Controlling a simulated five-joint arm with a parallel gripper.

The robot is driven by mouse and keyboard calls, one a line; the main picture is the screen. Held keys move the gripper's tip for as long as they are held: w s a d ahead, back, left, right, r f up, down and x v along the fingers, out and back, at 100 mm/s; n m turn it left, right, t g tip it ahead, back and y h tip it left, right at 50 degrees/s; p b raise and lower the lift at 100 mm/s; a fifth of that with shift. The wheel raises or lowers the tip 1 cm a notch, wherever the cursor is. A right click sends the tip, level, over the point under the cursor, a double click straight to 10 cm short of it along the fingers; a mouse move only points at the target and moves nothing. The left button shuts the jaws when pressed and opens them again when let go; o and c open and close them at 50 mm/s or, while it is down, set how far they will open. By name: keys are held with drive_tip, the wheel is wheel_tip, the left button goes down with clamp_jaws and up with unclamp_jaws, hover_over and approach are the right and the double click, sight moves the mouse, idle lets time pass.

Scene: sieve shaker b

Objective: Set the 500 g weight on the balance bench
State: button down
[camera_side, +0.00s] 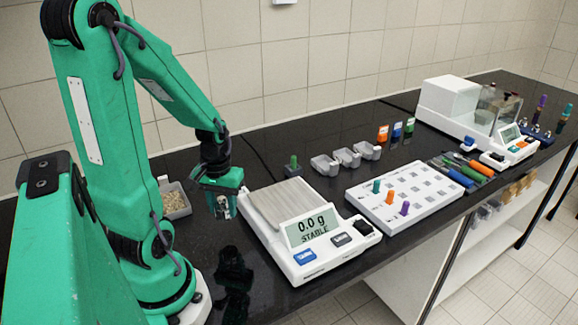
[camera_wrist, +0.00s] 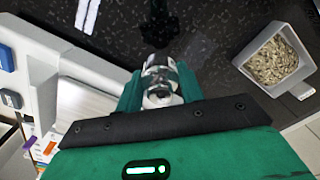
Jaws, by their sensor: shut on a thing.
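My gripper (camera_side: 220,195) is shut on a shiny metal weight (camera_wrist: 160,78), held above the black bench (camera_side: 330,218). The weight also shows as a small silvery piece between the fingers in the side view (camera_side: 223,207); any marking on it is too small to read. A white balance (camera_side: 325,258) with a grey metal pan (camera_side: 283,203) stands just right of my gripper. Its display (camera_side: 312,226) reads 0.0 g STABLE, and the pan is bare. The pan also shows at the left of the wrist view (camera_wrist: 88,106).
A grey bin of grains (camera_side: 175,203) stands left of my gripper, also in the wrist view (camera_wrist: 277,62). A white tray with coloured pegs (camera_side: 420,207), small grey cups (camera_side: 345,158) and a shielded balance (camera_side: 455,105) stand farther right. A green-topped piece (camera_side: 293,166) stands behind the pan.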

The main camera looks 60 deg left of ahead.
sight(219, 228)
drive_tip(key=shift+s+a+f, duration=0.25)
drive_tip(key=shift+a+f, duration=0.25)
drive_tip(key=shift+a, duration=0.35)
drive_tip(key=shift+s+a+f, duration=0.2)
drive_tip(key=shift+a+f, duration=0.3)
drive_tip(key=shift+a, duration=0.35)
drive_tip(key=shift+f, duration=0.1)
drive_tip(key=shift+f, duration=1.95)
drive_tip(key=shift+f, duration=0.15)
drive_tip(key=c, duration=0.9)
unclamp_jaws()
wheel_tip(219, 228, up, 12)
drive_tip(key=shift+r, duration=0.2)
